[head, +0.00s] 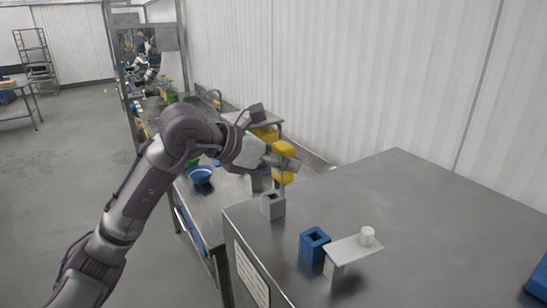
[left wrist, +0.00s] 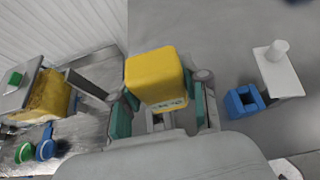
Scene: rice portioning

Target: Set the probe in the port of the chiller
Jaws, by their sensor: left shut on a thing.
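My left gripper (head: 284,164) is shut on the yellow probe body (left wrist: 155,77), seen between its teal fingers in the left wrist view. In the head view the yellow body (head: 284,174) is held above the counter, with a thin grey shaft seeming to point down from it. A grey square block (head: 272,205) with an opening on top stands just below, near the counter's left edge. A blue square block with an open top (head: 313,245) stands to its right. I cannot tell whether the shaft tip touches the grey block. My right gripper is not in view.
A light plate on a stand (head: 345,250) carries a white cylinder (head: 367,236) beside the blue block. A blue object (head: 538,280) sits at the right edge. A lower bench with a blue bowl (head: 200,175) lies left. The counter's middle (head: 420,215) is clear.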

